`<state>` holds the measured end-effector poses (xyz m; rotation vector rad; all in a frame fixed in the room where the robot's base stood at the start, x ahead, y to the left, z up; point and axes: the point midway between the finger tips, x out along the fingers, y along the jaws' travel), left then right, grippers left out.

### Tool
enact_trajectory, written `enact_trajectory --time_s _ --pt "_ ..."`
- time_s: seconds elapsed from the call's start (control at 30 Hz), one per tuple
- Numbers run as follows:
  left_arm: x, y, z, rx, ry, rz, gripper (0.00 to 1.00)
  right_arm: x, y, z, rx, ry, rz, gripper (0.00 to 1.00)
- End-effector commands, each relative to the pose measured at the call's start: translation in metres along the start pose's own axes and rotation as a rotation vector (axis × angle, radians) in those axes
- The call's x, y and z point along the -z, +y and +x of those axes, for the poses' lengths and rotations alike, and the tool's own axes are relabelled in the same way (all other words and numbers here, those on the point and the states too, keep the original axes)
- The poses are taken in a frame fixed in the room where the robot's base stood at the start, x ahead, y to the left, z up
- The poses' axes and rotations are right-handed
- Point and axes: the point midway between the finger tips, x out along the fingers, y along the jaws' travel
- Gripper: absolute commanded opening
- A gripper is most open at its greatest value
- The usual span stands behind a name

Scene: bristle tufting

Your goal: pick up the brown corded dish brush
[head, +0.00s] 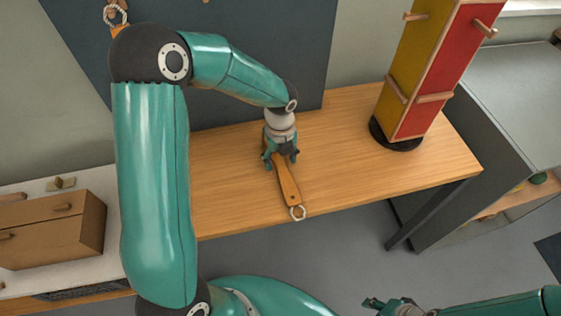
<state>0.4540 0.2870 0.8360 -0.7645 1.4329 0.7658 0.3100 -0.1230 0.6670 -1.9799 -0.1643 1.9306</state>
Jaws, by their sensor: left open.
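The brown dish brush (289,188) lies on the wooden table (345,181). Its handle points to the table's front edge and ends in a pale cord loop (297,212) at that edge. My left gripper (281,164) is open and points down over the far part of the brush, with its fingers about the handle. The gripper hides the brush's far end, and I cannot tell whether the fingers touch it. My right gripper (388,307) is low at the bottom edge, away from the table, and I cannot make out its jaws.
A yellow and red pegged tower (422,75) stands on a dark round base at the table's right. A brown drawer box (55,228) sits on a white surface at left. A grey cabinet (505,115) stands at right. The table's right front is clear.

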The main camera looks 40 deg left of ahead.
Motion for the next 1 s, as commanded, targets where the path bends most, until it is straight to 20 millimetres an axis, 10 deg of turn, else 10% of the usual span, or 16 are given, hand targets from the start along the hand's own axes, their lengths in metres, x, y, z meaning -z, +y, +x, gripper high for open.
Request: enact_trajectory --time_s 0.3,0.7,1.0 --pt "0.0001 -0.0001 0.008 0.001 0.0 0.0 0.61 0.0 0.0 0.0 0.0 0.0 0.0 0.4" --pt "0.0001 -0.0001 0.0077 0.001 0.0 0.0 0.0 -0.0001 0.0 0.0 0.0 0.0 0.0 0.4" --pt "-0.0002 0.0 0.0063 0.001 -0.001 -0.001 0.0 0.0 0.0 -0.0001 0.0 0.0 0.0 0.4"
